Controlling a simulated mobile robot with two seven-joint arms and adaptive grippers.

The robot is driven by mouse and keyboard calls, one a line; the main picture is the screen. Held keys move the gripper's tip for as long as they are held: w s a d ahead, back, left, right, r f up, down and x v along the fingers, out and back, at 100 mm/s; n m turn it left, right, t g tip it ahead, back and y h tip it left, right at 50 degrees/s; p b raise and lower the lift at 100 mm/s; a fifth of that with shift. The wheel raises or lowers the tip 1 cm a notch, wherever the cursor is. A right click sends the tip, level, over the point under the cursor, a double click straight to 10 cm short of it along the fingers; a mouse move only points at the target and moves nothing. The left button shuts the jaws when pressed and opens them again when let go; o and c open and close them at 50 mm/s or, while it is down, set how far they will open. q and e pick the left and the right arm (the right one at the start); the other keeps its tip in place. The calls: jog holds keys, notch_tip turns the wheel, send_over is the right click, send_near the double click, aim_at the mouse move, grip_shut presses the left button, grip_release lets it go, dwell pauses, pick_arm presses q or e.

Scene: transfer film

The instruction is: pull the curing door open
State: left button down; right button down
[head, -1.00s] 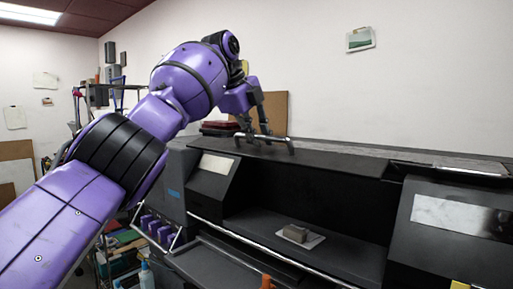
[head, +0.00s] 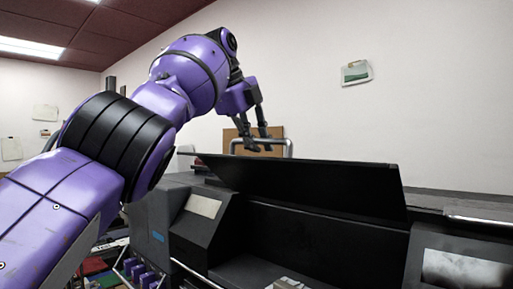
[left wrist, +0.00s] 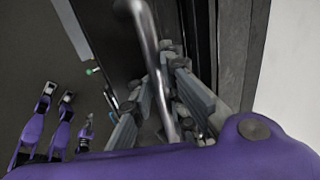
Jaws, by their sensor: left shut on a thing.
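The curing door looks to be the long black panel (head: 310,185) on the dark machine, tilted up with its broad face toward me. A grey bar handle (head: 289,147) stands at its upper left. My left gripper (head: 258,144) reaches down from above and is shut on this handle. In the left wrist view the metal handle bar (left wrist: 150,55) runs between the fingers of my left gripper (left wrist: 172,105). My right gripper is not in view.
The machine has sloped grey housings at the left (head: 195,215) and right (head: 460,260). A dark recess lies below the panel, with a small block (head: 287,284) at the bottom edge. A brown board (head: 275,131) is behind the handle.

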pick_arm(q)
jog(key=c, duration=2)
grip_release()
jog(key=shift+s+a+r, duration=0.15)
jog(key=shift+r, duration=0.25)
jog(key=shift+c, duration=0.2)
jog(key=shift+s+f, duration=0.1)
jog(key=shift+s, duration=0.05)
jog(key=v, duration=0.4)
jog(key=shift+s+a+f, duration=0.1)
jog(key=shift+a+f, duration=0.05)
jog(key=shift+a, duration=0.4)
jog(key=shift+s+a+f, duration=0.1)
jog(key=shift+s, duration=0.1)
jog(key=s+a, duration=0.5)
jog(key=s, duration=0.3)
jog(key=shift+s+a, duration=0.3)
jog(key=shift+s, duration=0.1)
